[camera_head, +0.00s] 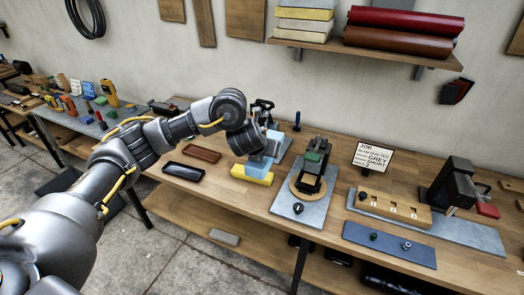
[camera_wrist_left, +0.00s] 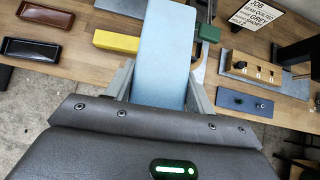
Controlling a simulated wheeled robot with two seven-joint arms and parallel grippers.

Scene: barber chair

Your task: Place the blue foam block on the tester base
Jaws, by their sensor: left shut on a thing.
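My left gripper (camera_head: 262,157) comes in from the left over the workbench and points down. It is shut on the light blue foam block (camera_head: 257,169), which sits between its two fingers. In the left wrist view, the gripper (camera_wrist_left: 160,88) holds the blue block (camera_wrist_left: 160,45) lengthwise, reaching out past the fingertips. A device with a dark clamp on a round wooden disc and grey plate (camera_head: 285,204) stands to the right. Another dark device (camera_head: 262,106) on a grey plate is partly hidden behind my gripper. I cannot tell which is the tester base. My right gripper is not in view.
A yellow block (camera_head: 252,175) lies close by the blue block. A black tray (camera_head: 183,173) and a brown tray (camera_head: 202,154) lie to the left. A job sign (camera_head: 374,157), a wooden holed block (camera_head: 393,209) and a blue-grey plate (camera_head: 388,245) are to the right.

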